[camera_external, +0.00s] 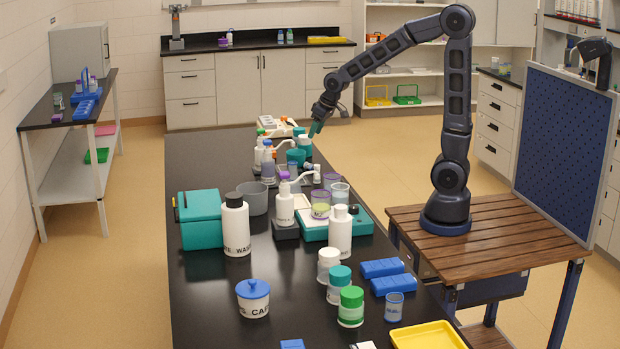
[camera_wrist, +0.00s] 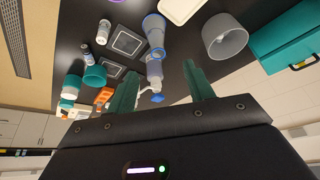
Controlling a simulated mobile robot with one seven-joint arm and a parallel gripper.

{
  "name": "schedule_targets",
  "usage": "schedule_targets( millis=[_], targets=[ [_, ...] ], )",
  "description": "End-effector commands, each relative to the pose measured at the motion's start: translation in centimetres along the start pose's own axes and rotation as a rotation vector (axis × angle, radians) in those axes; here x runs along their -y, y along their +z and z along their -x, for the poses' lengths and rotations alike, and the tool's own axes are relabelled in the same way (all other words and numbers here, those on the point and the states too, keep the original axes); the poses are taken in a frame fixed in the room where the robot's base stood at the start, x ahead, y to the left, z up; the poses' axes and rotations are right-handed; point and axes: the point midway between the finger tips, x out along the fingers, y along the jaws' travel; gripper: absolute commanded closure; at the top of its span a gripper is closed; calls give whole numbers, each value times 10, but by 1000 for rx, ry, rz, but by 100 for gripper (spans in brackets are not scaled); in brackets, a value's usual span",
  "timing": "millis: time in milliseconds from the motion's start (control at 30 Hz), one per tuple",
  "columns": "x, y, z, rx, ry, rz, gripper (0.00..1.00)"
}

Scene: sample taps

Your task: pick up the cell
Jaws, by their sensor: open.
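I cannot tell for sure which item is the cell. My gripper (camera_external: 316,128) is over the far part of the black bench in the external view, above a group of small bottles and jars. In the wrist view my gripper (camera_wrist: 161,88) has its two teal fingers spread wide, with nothing held between them. A clear, blue-rimmed vessel (camera_wrist: 154,66) shows in the gap between the fingers, beyond their tips. A small white piece with a blue end (camera_wrist: 151,95) shows just below it. I cannot judge their distance from the fingers.
The black bench (camera_external: 205,305) is crowded along its middle. A teal box (camera_external: 201,219), a grey cup (camera_external: 254,197), a tall white bottle (camera_external: 236,226) and teal-capped jars (camera_external: 339,284) stand on it. A blue pegboard (camera_external: 565,150) rises at the right. The bench's near left is clear.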

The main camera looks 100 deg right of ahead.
Motion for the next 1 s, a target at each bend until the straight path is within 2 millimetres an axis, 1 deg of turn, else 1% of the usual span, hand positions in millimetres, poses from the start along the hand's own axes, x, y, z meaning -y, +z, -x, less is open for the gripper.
schedule_targets(
  millis=[33,100,167,200,267,300,500,600,700,767,867,1000],
  targets=[
    [-18,-8,-15,5,15,-33,48],
    [-42,-18,-34,5,33,-73,48],
    [-63,-25,-50,5,48,-107,48],
    [-77,-29,-60,4,59,-130,48],
    [-100,-34,-76,4,75,-164,48],
    [-116,-37,-87,4,86,-187,48],
    [-191,-41,-137,2,136,-290,48],
    [-220,-38,-155,1,154,-327,48],
    [-238,-37,-166,-1,167,-350,48],
    [-245,-35,-171,-1,171,-359,48],
    [-250,-34,-177,-1,174,-364,48],
    [-253,-34,-193,0,174,-364,48]
  ],
)
